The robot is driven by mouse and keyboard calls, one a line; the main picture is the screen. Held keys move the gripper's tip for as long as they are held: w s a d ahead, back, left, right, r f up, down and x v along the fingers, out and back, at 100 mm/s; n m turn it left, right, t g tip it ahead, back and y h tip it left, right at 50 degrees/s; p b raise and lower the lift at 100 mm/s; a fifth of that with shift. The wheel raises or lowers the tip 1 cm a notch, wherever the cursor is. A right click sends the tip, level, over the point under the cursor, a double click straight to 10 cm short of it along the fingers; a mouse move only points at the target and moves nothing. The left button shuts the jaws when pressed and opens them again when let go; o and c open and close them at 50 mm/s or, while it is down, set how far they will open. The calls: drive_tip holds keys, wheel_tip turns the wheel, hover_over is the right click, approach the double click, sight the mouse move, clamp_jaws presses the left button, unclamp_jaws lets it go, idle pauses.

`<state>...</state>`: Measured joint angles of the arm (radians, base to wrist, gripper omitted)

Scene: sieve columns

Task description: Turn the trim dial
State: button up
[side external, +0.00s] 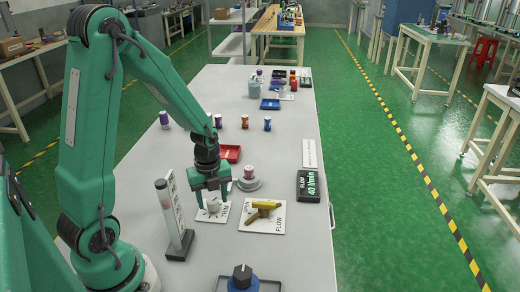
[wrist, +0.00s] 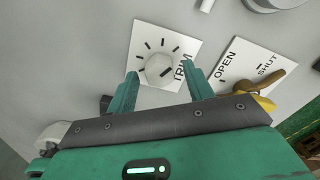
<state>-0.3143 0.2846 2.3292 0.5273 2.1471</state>
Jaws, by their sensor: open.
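The trim dial (wrist: 158,68) is a pale grey knob on a white card marked TRIM (wrist: 182,40), with dark tick marks around part of it. In the side external view the dial (side external: 213,205) sits under my gripper (side external: 211,199). In the wrist view my gripper (wrist: 163,85) is open, with one green finger to the left of the dial and one to the right. Gaps show between the fingers and the knob, and nothing is held. I cannot tell the exact height of the fingertips above the card.
A yellow-handled valve (side external: 264,208) on a FLOW card lies just right of the dial. A black display (side external: 308,186) reads 40 l/min. An upright gauge column (side external: 173,215) stands at left. A red tray (side external: 229,153) and a round grey base with a small weight (side external: 249,180) lie behind.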

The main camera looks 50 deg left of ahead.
drive_tip(key=c, duration=1)
